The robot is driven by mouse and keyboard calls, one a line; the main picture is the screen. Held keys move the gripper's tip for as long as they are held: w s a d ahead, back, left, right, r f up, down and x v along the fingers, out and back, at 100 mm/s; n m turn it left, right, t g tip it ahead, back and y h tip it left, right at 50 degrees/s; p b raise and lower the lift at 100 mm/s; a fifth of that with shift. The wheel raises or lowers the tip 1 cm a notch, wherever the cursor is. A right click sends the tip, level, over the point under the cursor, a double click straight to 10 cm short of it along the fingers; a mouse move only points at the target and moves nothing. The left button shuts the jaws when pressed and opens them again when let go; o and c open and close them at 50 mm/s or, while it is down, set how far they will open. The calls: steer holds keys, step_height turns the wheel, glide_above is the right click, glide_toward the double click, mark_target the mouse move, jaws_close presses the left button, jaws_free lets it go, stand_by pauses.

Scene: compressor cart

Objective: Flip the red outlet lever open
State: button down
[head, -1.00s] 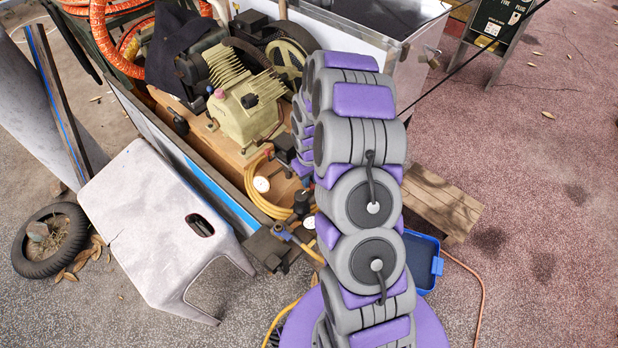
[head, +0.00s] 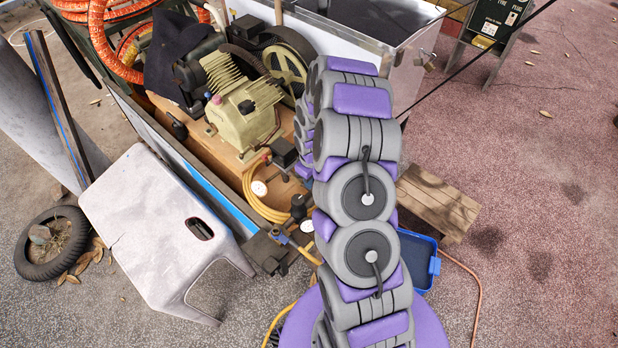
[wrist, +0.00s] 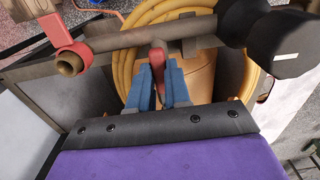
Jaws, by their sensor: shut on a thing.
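In the wrist view, the red lever (wrist: 158,62) hangs below a horizontal brown pipe (wrist: 135,38). My gripper (wrist: 170,80) has two blue fingers, one on each side of the lever, and is shut on it. A second red part (wrist: 68,40) sits at the pipe's left end, around a brass-coloured open outlet (wrist: 70,64). In the head view my arm hides the gripper and the red lever.
A black cylindrical fitting (wrist: 268,38) is at the pipe's right. A yellow hose (wrist: 225,50) coils behind. In the head view the compressor (head: 243,110) sits on the cart, a white plastic stool (head: 150,220) stands left of it, and a blue tray (head: 424,262) lies right of my arm.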

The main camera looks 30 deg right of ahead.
steer(key=c, duration=1.1)
jaws_free()
steer(key=shift+d, duration=0.1)
steer(key=shift+o, duration=0.2)
steer(key=shift+r, duration=0.1)
step_height(320, 180, up, 17)
steer(key=p, duration=0.2)
steer(key=s+a+r, duration=1)
steer(key=s+r, duration=0.1)
steer(key=r, duration=0.1)
steer(key=s+a+r+m+g, duration=0.1)
steer(key=s+a+r+m, duration=0.1)
steer(key=s, duration=0.9)
steer(key=s+a+r+m, duration=0.2)
steer(key=s+a, duration=0.1)
steer(key=s, duration=0.8)
steer(key=shift+a+r+g, duration=0.3)
steer(key=shift+r+g, duration=0.05)
steer(key=shift+g, duration=0.05)
